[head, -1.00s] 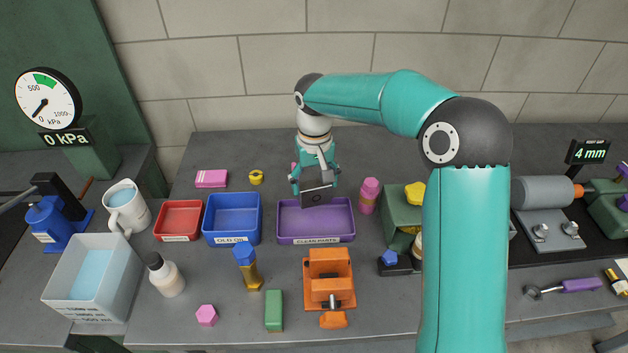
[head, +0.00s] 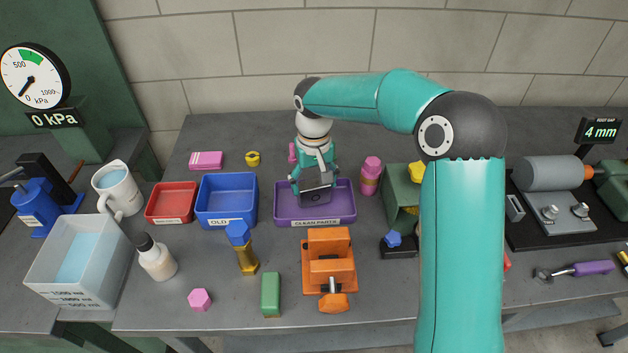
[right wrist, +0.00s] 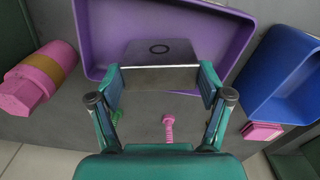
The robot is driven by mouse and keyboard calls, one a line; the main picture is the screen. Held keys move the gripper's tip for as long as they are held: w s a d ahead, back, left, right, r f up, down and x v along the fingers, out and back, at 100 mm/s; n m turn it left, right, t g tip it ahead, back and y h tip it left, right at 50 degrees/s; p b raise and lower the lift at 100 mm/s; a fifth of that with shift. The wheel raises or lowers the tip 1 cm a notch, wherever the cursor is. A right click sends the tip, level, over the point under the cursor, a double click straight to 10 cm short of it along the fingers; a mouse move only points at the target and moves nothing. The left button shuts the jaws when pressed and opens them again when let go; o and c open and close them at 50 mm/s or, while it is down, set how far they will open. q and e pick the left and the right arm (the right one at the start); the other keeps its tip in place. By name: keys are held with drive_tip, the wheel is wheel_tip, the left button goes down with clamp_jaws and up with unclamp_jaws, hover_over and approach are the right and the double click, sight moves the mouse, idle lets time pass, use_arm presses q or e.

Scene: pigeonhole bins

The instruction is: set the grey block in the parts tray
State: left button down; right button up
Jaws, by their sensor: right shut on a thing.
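The grey block (head: 317,196) is dark, flat-faced and marked with a ring. My right gripper (head: 314,184) is shut on it and points down over the purple parts tray (head: 283,216), labelled "CLEAN PARTS". In the head view the block overlaps the tray's interior; I cannot tell whether it touches the floor. In the right wrist view the block (right wrist: 160,50) sits between the two fingertips (right wrist: 160,78), in front of the tray's purple floor and wall (right wrist: 90,40). My left gripper is not in view.
A blue bin (head: 228,221) and a red bin (head: 172,217) stand left of the tray. A pink bottle-like part (head: 370,175) stands close on its right. An orange fixture (head: 329,260) and a green block (head: 271,295) are in front.

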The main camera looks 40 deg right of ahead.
drive_tip(key=shift+f+b, duration=0.4)
idle(0.3)
drive_tip(key=o, duration=1.2)
drive_tip(key=shift+r, duration=0.15)
drive_tip(key=shift+r+p, duration=3.7)
drive_tip(key=shift+r, duration=0.7)
drive_tip(key=shift+s+f, duration=0.1)
